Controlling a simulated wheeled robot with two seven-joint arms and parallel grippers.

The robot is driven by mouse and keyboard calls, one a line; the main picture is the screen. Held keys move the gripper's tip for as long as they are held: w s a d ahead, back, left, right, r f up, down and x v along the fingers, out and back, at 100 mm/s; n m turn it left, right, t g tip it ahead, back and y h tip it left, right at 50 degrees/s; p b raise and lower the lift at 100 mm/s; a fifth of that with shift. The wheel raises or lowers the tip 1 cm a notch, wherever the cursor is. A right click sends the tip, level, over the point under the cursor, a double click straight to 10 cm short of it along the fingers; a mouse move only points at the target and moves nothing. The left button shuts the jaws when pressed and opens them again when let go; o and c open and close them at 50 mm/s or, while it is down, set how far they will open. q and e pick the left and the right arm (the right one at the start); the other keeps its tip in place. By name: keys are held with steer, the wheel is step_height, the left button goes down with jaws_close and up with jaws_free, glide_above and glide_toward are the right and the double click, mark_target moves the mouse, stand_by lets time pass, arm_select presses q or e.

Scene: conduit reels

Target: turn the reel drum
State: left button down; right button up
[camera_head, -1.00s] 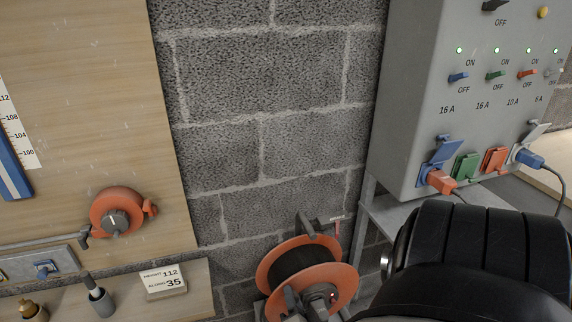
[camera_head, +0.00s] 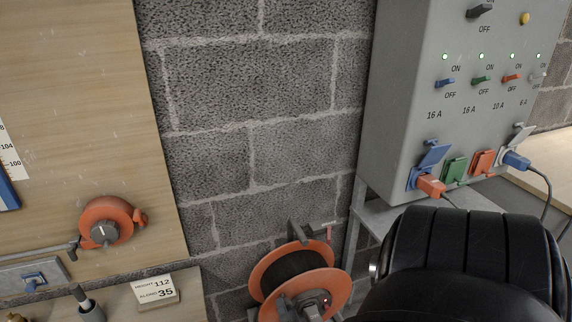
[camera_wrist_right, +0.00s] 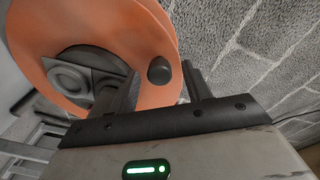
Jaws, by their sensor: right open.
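The reel drum (camera_head: 340,287) has orange flanges with a dark winding (camera_head: 292,264) between them. It stands low by the block wall in the head view, its bottom cut off by the frame edge. In the right wrist view an orange flange (camera_wrist_right: 110,30) fills the upper left, with a dark round knob (camera_wrist_right: 158,70) near its edge. My right gripper (camera_wrist_right: 162,87) is open, with one finger on each side of the knob. I cannot tell whether the fingers touch it. My left gripper is not in view.
A grey switch box (camera_head: 400,120) with plugged sockets hangs at the right, above a grey shelf (camera_head: 375,212). A smaller orange reel (camera_head: 108,222) is on the wooden board (camera_head: 70,100) at the left. My black arm part covers the lower right.

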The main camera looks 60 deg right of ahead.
steer(key=v, duration=0.9)
steer(key=shift+s+a, duration=0.15)
steer(key=shift+s, duration=0.05)
